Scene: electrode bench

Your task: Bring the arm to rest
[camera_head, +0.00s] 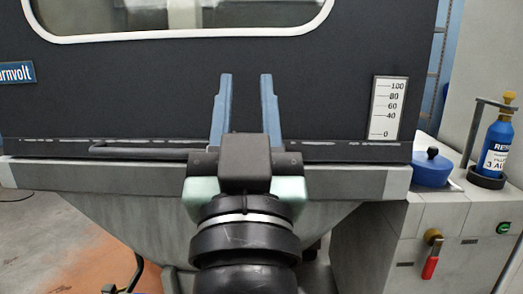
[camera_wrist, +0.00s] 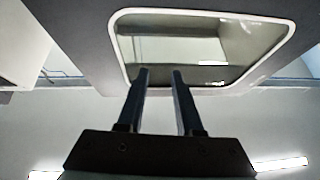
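My gripper (camera_head: 244,100) is in the middle of the head view, its two blue fingers pointing up and spread apart with nothing between them. Behind the fingers is the dark front panel (camera_head: 130,95) of a large machine. In the wrist view my gripper (camera_wrist: 161,76) also shows two parted, empty fingers. Their tips appear in front of the lower part of a window (camera_wrist: 270,45) with a pale frame. I cannot tell the distance from the fingertips to the panel.
A handle bar (camera_head: 140,150) runs along the panel's lower edge, above a grey ledge (camera_head: 60,172). A scale plate (camera_head: 389,107) is on the panel's right. Further right are a blue lidded pot (camera_head: 431,170), a blue bottle (camera_head: 497,143) in a holder and a red-handled switch (camera_head: 430,265) on a cabinet.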

